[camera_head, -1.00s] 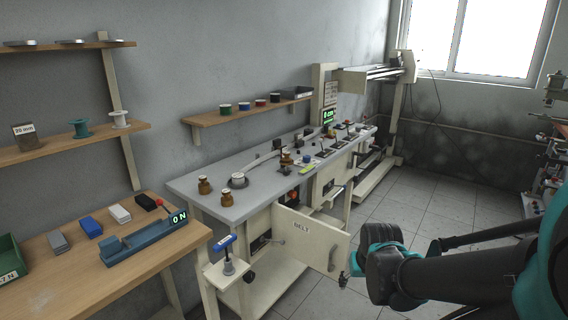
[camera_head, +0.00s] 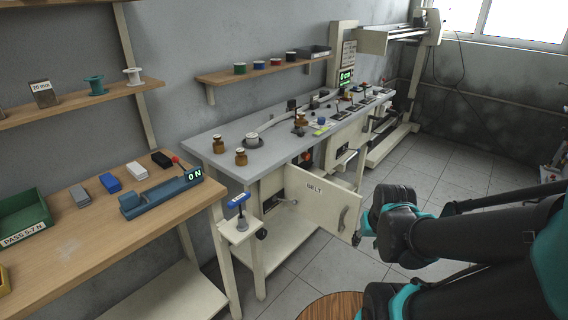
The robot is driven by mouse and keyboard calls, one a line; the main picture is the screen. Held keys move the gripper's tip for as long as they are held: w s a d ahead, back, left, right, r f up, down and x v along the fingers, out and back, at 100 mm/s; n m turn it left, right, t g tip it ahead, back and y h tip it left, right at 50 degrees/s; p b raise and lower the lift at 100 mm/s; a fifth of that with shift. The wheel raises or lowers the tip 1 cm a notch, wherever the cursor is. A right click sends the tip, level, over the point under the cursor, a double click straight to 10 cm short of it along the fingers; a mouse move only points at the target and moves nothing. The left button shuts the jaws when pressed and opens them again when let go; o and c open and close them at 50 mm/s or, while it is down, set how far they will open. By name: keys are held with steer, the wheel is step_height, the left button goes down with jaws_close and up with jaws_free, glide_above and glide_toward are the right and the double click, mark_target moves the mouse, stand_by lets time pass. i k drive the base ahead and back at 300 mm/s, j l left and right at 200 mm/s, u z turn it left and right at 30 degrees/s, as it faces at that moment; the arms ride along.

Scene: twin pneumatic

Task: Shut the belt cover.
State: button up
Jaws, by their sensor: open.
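My gripper (camera_head: 359,239) shows only in part, low beside the right edge of the cover and the handle. My dark arm hides most of it. It appears apart from the handle, though the gap is hard to judge.
A blue-handled tool (camera_head: 239,204) stands on a small shelf left of the cover. A wooden bench (camera_head: 75,245) with a blue gauge is at the left. A round wooden top (camera_head: 335,307) sits at the bottom edge. Tiled floor (camera_head: 420,165) is clear at the right.

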mark_target(335, 208)
steer(key=i+l, duration=0.15)
steer(key=l, duration=0.25)
steer(key=i+l, duration=0.15)
steer(key=l, duration=0.2)
steer(key=i+l, duration=0.2)
steer(key=l, duration=0.2)
steer(key=i+l, duration=0.15)
steer(key=l, duration=0.2)
steer(key=l+u, duration=0.15)
steer(key=u, duration=0.3)
steer(key=i+l+u, duration=0.1)
steer(key=u, duration=0.3)
steer(key=l+u, duration=0.2)
steer(key=u, duration=0.25)
steer(key=l+z, duration=0.25)
steer(key=i+l+z, duration=0.1)
steer(key=l+z, duration=0.2)
